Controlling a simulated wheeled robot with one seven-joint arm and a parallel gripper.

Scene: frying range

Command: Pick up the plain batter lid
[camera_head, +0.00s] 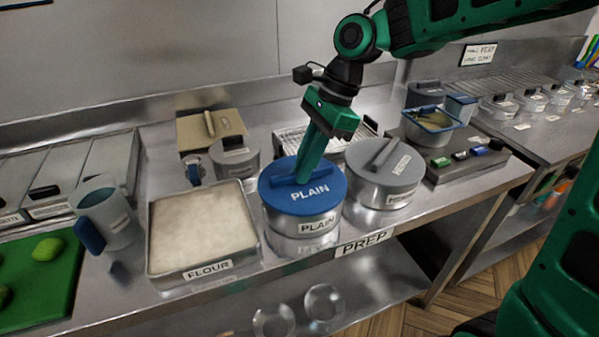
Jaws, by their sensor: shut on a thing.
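The plain batter lid (328,204) is a round blue lid with a raised bar handle and the word PLAIN on it. It sits on a steel pot (300,241) labelled PLAIN, at the centre of the counter. My gripper (303,180) reaches down from above and is shut on the lid's bar handle. My fingers hide part of the handle. The lid looks level on the pot; I cannot tell whether there is a gap beneath it.
A grey-lidded pot (390,196) stands close on the right. A flour tray (168,256) is close on the left, with a jug (112,222) beyond it. A small grey-lidded pot (236,163) and a wire rack (289,139) stand behind. A PREP sign (364,244) marks the front edge.

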